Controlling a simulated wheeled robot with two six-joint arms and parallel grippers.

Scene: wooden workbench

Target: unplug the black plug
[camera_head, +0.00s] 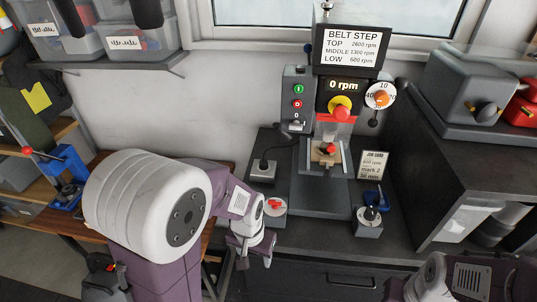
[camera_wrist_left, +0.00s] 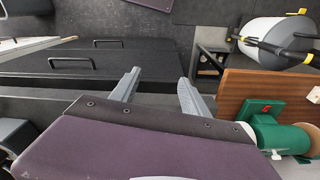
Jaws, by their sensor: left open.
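The black plug (camera_head: 263,164) sits upright in a grey socket box (camera_head: 262,172) on the dark bench, left of the drill press. A black cord runs from it toward the machine. My left gripper (camera_head: 254,262) is open and empty, lower in the head view than the plug, near the bench's front edge and apart from the plug. In the left wrist view the spread fingers (camera_wrist_left: 158,92) have nothing between them; the plug does not show there. My right arm enters at the bottom right of the head view; its fingers do not show.
The drill press (camera_head: 338,115) stands at the back, its display reading 0 rpm. A blue-topped block (camera_head: 370,212) and a job card (camera_head: 372,164) are to the right.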

